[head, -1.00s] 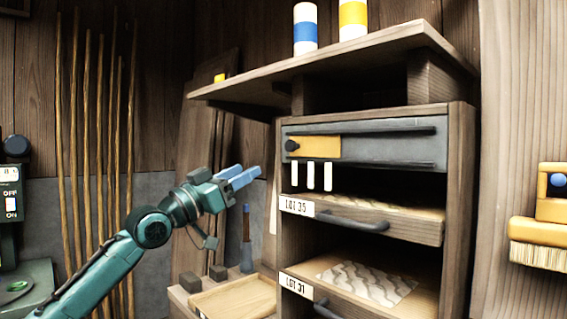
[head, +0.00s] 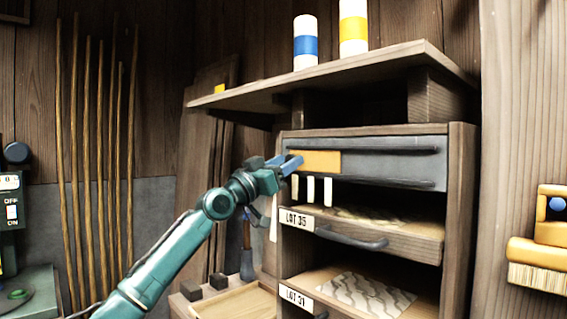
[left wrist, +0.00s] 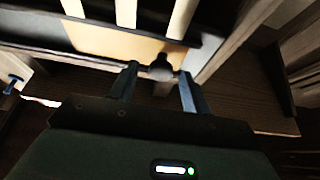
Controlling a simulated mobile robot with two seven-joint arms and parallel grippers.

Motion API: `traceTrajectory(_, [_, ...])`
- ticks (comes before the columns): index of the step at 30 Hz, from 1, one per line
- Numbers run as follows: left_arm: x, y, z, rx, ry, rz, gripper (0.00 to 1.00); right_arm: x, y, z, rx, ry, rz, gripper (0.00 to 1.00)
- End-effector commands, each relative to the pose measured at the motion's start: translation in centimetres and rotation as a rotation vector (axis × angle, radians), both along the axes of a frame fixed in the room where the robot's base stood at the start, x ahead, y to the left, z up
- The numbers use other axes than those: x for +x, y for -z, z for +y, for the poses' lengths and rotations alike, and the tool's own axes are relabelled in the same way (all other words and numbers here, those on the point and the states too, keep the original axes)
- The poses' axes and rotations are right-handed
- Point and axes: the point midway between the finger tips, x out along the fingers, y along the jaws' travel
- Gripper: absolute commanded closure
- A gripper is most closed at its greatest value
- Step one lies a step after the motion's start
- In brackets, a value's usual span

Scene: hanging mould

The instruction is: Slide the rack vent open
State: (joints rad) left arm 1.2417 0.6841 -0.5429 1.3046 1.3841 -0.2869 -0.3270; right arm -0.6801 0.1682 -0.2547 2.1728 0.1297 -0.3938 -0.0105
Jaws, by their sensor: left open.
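The rack vent is a yellow sliding plate (head: 318,161) in a grey metal frame (head: 395,165) at the top of the wooden rack. The plate also shows in the left wrist view (left wrist: 110,42). Its dark round knob (left wrist: 161,70) sits between my open left fingers in the left wrist view. In the head view the knob is hidden behind my left gripper (head: 290,163), which is at the plate's left end. The fingers stand on either side of the knob, with gaps visible. My right gripper is not in view.
White slats (head: 312,189) hang below the plate. A drawer labelled LOT 35 (head: 350,238) and another labelled LOT 31 stick out below. A wooden shelf (head: 340,75) overhangs above, carrying two striped cylinders. Poles (head: 90,170) lean at the left.

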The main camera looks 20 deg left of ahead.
Motion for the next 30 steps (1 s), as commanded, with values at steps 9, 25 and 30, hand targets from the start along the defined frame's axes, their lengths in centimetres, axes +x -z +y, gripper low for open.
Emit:
traceTrajectory(9, [-0.02,0.01,0.02,0.000,0.000,0.000,0.64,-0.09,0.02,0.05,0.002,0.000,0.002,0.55])
traceTrajectory(25, [-0.03,0.02,0.04,-0.001,0.000,0.000,1.00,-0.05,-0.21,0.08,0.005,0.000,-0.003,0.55])
traceTrajectory(30, [-0.03,0.03,0.03,-0.001,0.000,0.000,1.00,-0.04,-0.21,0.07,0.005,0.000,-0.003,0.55])
